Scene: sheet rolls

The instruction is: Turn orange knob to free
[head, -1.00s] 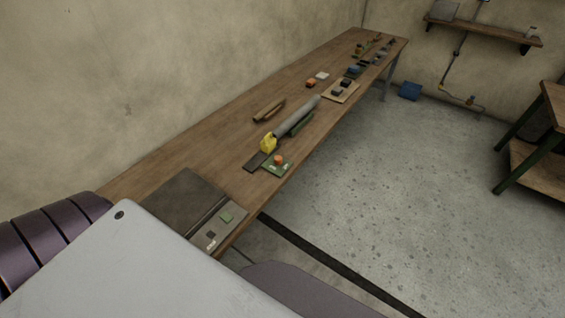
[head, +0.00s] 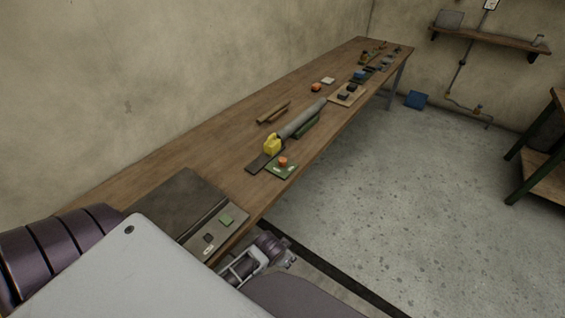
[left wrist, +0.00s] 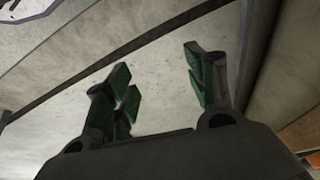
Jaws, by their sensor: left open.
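The orange knob (head: 283,161) sits on a small green plate (head: 274,172) near the front edge of the long wooden table. Pale labels show on the plate, too small to read. Beside it a yellow block (head: 272,146) stands at the near end of a grey roll (head: 302,120). My left gripper (head: 289,259) is low in the head view, off the table's front edge and well short of the knob. In the left wrist view its dark green fingers (left wrist: 160,82) are spread, with nothing between them, over pale floor. My right gripper is not in view.
A dark flat panel (head: 178,203) with small green and dark pads lies at the table's near end. A board with black blocks (head: 348,94) and a smaller orange item (head: 316,87) lie farther along.

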